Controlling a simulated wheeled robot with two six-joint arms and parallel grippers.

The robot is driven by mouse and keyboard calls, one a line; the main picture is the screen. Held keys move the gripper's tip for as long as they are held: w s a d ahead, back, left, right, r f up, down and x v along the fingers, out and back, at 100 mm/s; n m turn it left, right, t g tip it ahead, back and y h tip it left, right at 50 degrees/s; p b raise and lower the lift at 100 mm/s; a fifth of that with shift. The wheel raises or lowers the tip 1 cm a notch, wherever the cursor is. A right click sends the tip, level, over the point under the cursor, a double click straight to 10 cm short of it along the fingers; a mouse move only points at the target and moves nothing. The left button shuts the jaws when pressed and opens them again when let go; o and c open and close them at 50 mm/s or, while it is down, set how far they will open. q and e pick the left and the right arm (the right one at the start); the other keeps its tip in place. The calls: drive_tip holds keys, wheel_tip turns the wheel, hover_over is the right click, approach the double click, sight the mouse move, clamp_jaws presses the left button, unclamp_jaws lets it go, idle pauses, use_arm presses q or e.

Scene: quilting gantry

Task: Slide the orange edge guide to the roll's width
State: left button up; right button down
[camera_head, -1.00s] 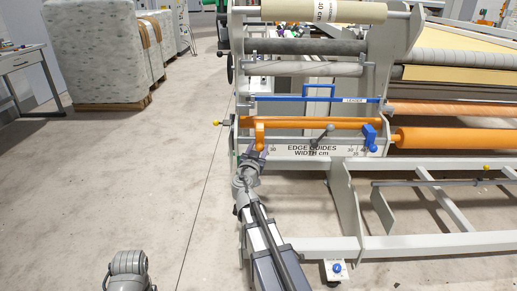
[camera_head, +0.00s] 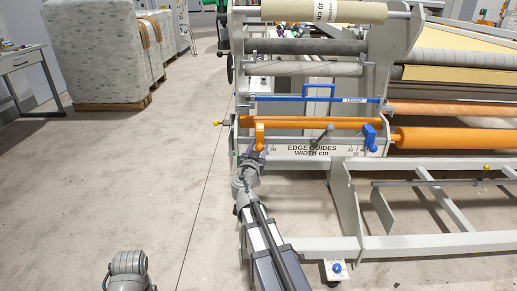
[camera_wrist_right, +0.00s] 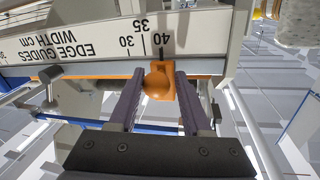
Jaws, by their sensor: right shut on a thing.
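My left gripper is out of view.
A lever with a grey knob (camera_head: 328,131) stands between the guides. A blue bar (camera_head: 312,99) runs above.

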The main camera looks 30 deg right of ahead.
drive_tip(key=shift+s, duration=0.1)
drive_tip(key=shift+s+d, duration=0.1)
drive_tip(key=shift+d, duration=0.1)
drive_tip(key=c, duration=0.5)
unclamp_jaws()
drive_tip(key=shift+v, duration=3.95)
